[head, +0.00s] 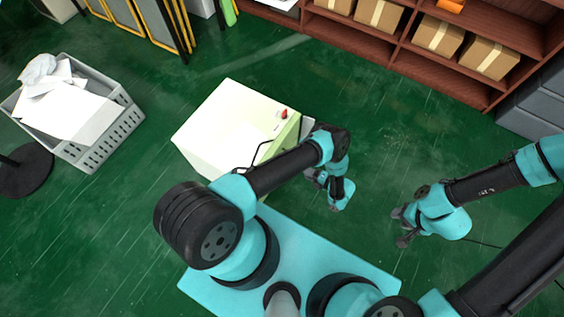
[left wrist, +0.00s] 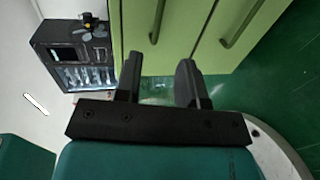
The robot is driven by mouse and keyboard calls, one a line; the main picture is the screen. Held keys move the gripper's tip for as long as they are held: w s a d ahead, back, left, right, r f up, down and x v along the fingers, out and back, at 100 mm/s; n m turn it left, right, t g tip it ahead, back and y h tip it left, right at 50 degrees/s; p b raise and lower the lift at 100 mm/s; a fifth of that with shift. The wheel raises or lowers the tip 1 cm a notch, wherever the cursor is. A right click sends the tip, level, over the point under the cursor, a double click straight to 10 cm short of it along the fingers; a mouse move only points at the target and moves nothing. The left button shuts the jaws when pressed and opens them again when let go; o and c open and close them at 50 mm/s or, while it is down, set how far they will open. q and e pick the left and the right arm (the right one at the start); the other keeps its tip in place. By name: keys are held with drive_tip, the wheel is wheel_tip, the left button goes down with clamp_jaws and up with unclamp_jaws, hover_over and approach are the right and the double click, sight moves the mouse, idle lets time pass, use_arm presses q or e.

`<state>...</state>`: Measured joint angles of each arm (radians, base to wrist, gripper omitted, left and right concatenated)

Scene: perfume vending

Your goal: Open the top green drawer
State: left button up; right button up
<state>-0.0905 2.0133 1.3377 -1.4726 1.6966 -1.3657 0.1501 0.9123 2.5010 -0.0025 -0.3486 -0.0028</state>
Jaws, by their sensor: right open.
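A cabinet with a white top (head: 225,125) stands in the middle of the head view. Its green front, on the right side, is partly hidden by my left arm. The left wrist view shows two green drawer fronts side by side, with a left handle (left wrist: 157,20) and a right handle (left wrist: 243,25). I cannot tell for sure which is the top drawer. My left gripper (left wrist: 160,65) is open and empty, fingers pointing towards the left drawer's edge, apart from its handle. My right gripper (head: 402,226) is open and empty over the floor to the right.
A grey basket (head: 118,128) with white papers stands at the left. Brown shelves (head: 400,50) with boxes line the back right. A black case with bottles (left wrist: 78,58) shows in the left wrist view. The green floor between cabinet and shelves is clear.

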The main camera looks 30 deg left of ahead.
use_arm(q)
drive_tip(key=x, duration=1.5)
clamp_jaws()
idle(0.4)
